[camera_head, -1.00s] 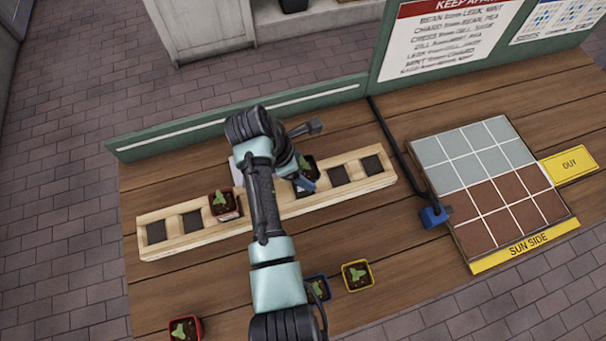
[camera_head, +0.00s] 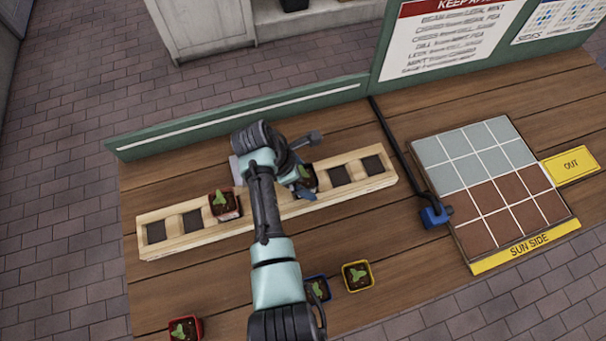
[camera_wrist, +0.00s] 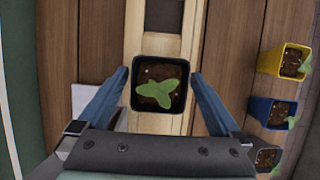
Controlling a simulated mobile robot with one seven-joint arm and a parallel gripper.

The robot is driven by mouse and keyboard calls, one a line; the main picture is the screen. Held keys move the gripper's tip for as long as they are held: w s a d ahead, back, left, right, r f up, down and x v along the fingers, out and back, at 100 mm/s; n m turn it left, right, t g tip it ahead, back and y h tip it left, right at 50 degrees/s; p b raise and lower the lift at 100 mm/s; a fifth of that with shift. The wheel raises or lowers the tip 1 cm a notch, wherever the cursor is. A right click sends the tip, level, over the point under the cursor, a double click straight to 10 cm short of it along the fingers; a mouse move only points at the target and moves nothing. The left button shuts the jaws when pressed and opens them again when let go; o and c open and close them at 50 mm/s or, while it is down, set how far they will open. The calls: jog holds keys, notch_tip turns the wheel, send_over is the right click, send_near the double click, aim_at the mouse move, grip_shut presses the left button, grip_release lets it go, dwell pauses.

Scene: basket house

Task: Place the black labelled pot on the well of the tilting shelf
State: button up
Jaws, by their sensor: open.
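The black pot (camera_wrist: 160,88) with a green seedling is upright between the fingers of my gripper (camera_wrist: 160,73) in the wrist view. The fingers are spread, with a narrow gap on each side of the pot. In the head view the pot (camera_head: 309,177) is at the shelf, partly behind my gripper (camera_head: 303,190). The pale wooden shelf (camera_head: 155,251) has a row of dark square wells. The pot covers one of them, left of two empty wells (camera_head: 340,174). Its base is hidden, so how deep it sits does not show. No label is visible.
A red pot (camera_head: 225,205) stands on the shelf to the left. A yellow pot (camera_head: 357,275), a blue pot (camera_head: 318,289) and another red pot (camera_head: 185,330) stand in front. A dark pot (camera_wrist: 267,160) shows in the wrist view. A gridded board (camera_head: 478,160) lies right.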

jog(key=shift+r, duration=0.1)
jog(key=v, duration=1.2)
jog(key=w+r+m+t+y, duration=0.2)
jog(key=w+r+m+t, duration=0.35)
jog(key=r, duration=0.75)
jog(key=w+r+m+t+y, duration=0.2)
jog(key=w+r+m+t, duration=0.35)
jog(key=r, duration=0.75)
notch_tip(320, 180, up, 17)
jog(key=s+d+m+t, duration=0.1)
jog(key=m+t, duration=0.3)
jog(key=t, duration=0.3)
jog(key=s+d+r+m+t, duration=0.3)
jog(key=s+r+m+t, duration=0.3)
jog(key=s+r, duration=1)
notch_tip(320, 180, up, 2)
jog(key=shift+d+r+m+t, duration=0.1)
jog(key=shift+d+m+t, duration=0.15)
jog(key=shift+t, duration=0.75)
